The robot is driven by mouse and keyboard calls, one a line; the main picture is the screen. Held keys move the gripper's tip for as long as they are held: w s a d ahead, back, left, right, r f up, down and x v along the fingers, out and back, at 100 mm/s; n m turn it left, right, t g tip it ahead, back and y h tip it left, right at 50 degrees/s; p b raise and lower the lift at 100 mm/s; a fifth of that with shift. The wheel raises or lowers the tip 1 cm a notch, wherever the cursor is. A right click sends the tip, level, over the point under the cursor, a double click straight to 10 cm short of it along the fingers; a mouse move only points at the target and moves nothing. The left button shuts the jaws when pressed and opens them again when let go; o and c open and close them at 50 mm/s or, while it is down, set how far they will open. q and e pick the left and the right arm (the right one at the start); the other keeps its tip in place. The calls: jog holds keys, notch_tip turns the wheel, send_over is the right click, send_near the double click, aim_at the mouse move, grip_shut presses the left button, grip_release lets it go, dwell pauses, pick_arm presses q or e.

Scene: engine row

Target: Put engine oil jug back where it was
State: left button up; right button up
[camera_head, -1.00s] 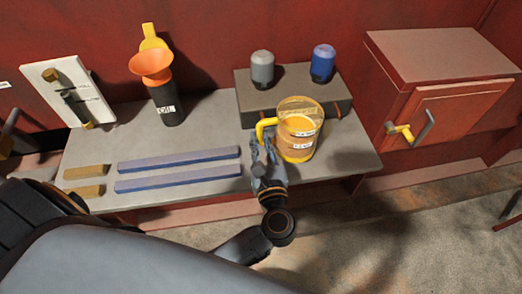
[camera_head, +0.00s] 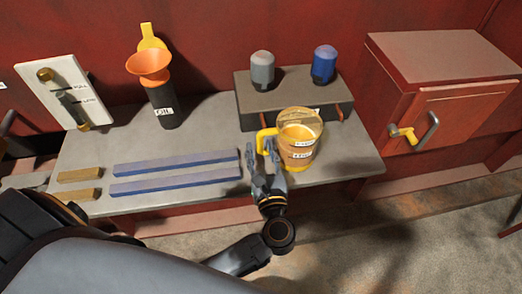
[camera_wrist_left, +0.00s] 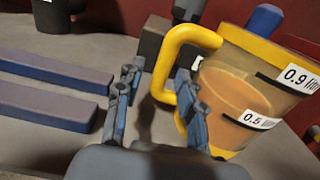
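The engine oil jug (camera_head: 301,145) is a see-through measuring jug with amber oil, a yellow handle and white labels. It stands upright on the grey bench, in front of the dark box. In the left wrist view the jug (camera_wrist_left: 240,95) fills the right side, its handle toward the gripper. My left gripper (camera_head: 262,150) is at the handle, left of the jug. In the wrist view its fingers (camera_wrist_left: 158,95) are spread, with the handle's upright part showing between them and a gap on the left. My right gripper is not in view.
The grey bench (camera_head: 215,120) also holds a black oil bottle (camera_head: 164,106) with an orange funnel, two blue bars (camera_head: 175,172) and wooden blocks (camera_head: 78,185). The dark box (camera_head: 290,108) carries a grey and a blue bottle. A red cabinet (camera_head: 450,100) stands at right.

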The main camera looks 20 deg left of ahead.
pick_arm(q)
jog(key=shift+r, duration=0.15)
jog(key=b+v, duration=0.3)
jog(key=v, duration=0.9)
